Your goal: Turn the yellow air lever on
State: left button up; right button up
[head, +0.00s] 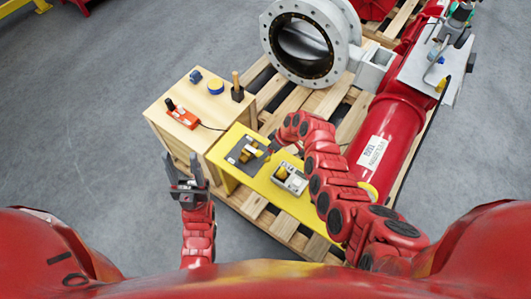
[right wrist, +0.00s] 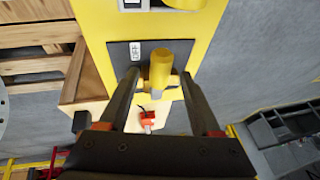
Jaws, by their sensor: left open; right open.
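The yellow air lever (right wrist: 161,70) stands on a dark plate (right wrist: 122,60) on the yellow stand (head: 228,152). A small white label (right wrist: 135,51) beside the lever appears to read OFF. My right gripper (right wrist: 161,76) is open, with one finger on each side of the lever and small gaps visible. In the head view, the plate and lever (head: 249,150) lie left of my right arm's end, and the right fingertips are hard to make out. My left gripper (head: 186,178) is open and empty, left of the stand and apart from it.
A grey box with a switch (head: 290,178) sits on the stand near my right arm. A wooden box (head: 196,106) carries a red device (head: 183,118), blue and yellow buttons and a dark-based stick. A red cylinder (head: 383,145) and grey valve (head: 303,43) stand behind.

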jog(key=shift+x, duration=0.75)
grip_shut()
dwell(1.1)
